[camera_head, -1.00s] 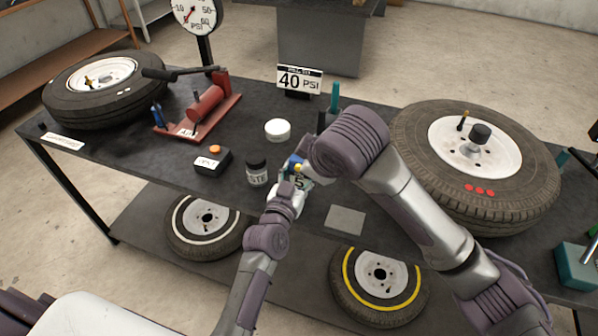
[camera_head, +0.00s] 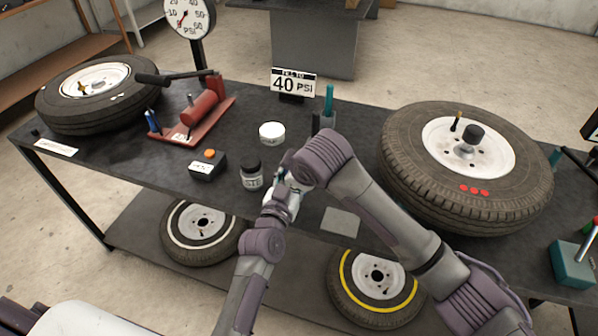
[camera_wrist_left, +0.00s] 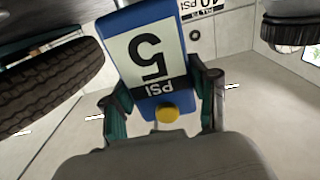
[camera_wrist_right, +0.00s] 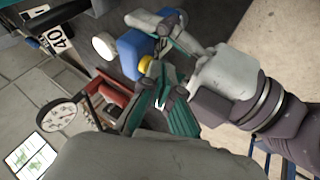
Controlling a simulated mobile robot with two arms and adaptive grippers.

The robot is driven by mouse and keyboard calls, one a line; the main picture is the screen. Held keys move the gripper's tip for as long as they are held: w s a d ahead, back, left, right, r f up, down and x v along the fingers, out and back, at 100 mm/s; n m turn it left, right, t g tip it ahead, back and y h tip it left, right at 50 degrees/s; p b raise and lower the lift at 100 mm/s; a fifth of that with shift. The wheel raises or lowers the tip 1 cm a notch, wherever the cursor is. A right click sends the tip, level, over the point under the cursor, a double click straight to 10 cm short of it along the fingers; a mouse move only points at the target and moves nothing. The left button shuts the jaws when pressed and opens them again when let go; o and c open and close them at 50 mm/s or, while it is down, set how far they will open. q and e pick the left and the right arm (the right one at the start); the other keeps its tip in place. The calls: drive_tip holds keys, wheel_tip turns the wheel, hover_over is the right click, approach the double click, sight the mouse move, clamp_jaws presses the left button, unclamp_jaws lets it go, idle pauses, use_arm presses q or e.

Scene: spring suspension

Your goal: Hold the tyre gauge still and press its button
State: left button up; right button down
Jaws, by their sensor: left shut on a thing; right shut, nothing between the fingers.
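The tyre gauge (camera_wrist_left: 150,60) is a blue block with a white display reading 5 PSI, upside down in the left wrist view, and a yellow button (camera_wrist_left: 167,113) at its near end. My left gripper (camera_wrist_left: 163,95) is shut on it, a finger on each side. In the right wrist view, the gauge (camera_wrist_right: 136,46) and its yellow button (camera_wrist_right: 145,65) lie just beyond the tips of my shut, empty right gripper (camera_wrist_right: 163,82). I cannot tell whether the tips touch the button. In the head view my right arm hides most of the gauge.
On the dark bench (camera_head: 130,162) stand a black box with an orange button (camera_head: 207,165), a dark jar (camera_head: 251,177), a white lid (camera_head: 272,132), a red tool (camera_head: 198,110) and a 40 PSI sign (camera_head: 294,84). Tyres lie left (camera_head: 60,110) and right (camera_head: 400,150).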

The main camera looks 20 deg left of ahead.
drive_tip(key=shift+w+a+f, duration=0.2)
drive_tip(key=shift+f, duration=0.2)
drive_tip(key=shift+w, duration=0.1)
drive_tip(key=shift+w+d, duration=0.1)
drive_tip(key=shift+w, duration=0.8)
use_arm(q)
drive_tip(key=shift+d, duration=0.1)
use_arm(e)
drive_tip(key=shift+r, duration=0.1)
drive_tip(key=v, duration=0.8)
drive_tip(key=shift+s, duration=0.2)
use_arm(q)
drive_tip(key=o, duration=1.5)
